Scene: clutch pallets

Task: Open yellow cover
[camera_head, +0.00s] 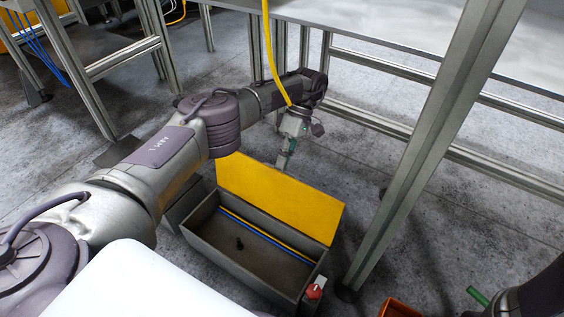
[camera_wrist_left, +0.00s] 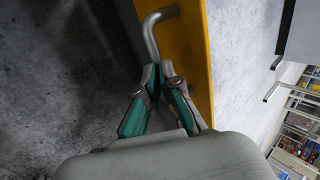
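The yellow cover (camera_head: 280,198) stands raised and tilted at the back edge of a grey box (camera_head: 205,243), whose inside is exposed. My left gripper (camera_head: 285,162) is behind the cover's upper edge. In the left wrist view the cover's yellow side (camera_wrist_left: 190,50) runs beside my left gripper (camera_wrist_left: 160,72). Its fingertips are closed together around the end of a bent metal handle (camera_wrist_left: 152,35) next to the cover. In the head view the cover hides this handle. My right gripper (camera_head: 478,296) shows only a green finger at the lower right; its opening is hidden.
A red knob (camera_head: 314,291) sits at the box's right front corner. A metal frame post (camera_head: 425,150) rises right of the box. A yellow cable (camera_head: 270,50) hangs above my left wrist. An orange bin (camera_head: 400,308) shows at the bottom. Floor behind the box is clear.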

